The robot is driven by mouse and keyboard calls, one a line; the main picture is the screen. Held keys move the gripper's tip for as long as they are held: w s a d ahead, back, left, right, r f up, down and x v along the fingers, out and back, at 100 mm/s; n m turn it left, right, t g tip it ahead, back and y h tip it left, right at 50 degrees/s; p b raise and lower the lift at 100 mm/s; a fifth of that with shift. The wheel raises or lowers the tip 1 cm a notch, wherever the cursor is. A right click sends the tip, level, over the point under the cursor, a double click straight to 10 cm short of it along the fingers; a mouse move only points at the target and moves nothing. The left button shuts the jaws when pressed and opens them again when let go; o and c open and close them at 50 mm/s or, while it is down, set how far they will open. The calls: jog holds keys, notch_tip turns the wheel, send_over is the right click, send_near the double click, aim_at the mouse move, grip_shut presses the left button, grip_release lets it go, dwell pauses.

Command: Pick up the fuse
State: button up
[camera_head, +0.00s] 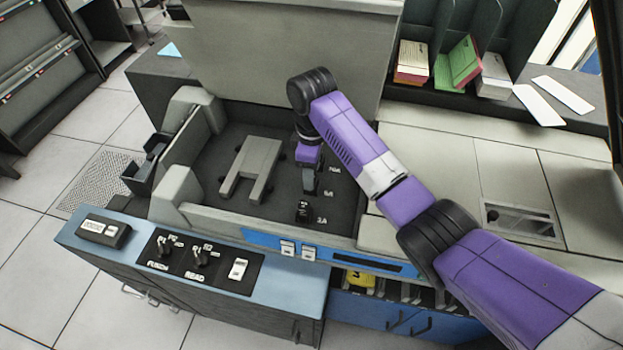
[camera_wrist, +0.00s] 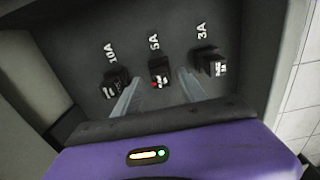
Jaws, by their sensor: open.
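Three small black fuses sit in a row on the dark panel in the wrist view: one by the 10A label (camera_wrist: 116,81), one by what reads as 5A (camera_wrist: 159,71), and one by 3A (camera_wrist: 211,62). The middle one has a small red spot. My gripper (camera_wrist: 159,76) is open and empty, its two pale fingers on either side of the middle fuse; I cannot tell whether they touch it. In the head view my gripper (camera_head: 309,184) points down into the recess. The 3A fuse (camera_head: 303,211) stands nearer the front edge; my arm hides the others.
A grey bracket-shaped part (camera_head: 254,168) lies left of my gripper in the recess. The recess has raised walls and a tall raised lid (camera_head: 290,60) behind. A blue control ledge (camera_head: 190,262) with switches runs along the front. Card stacks (camera_head: 457,63) stand at the back right.

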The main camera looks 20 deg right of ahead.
jog(key=shift+f, duration=1.05)
grip_shut()
jog(key=shift+r, duration=0.1)
notch_tip(320, 180, up, 10)
jog(key=shift+f, duration=0.1)
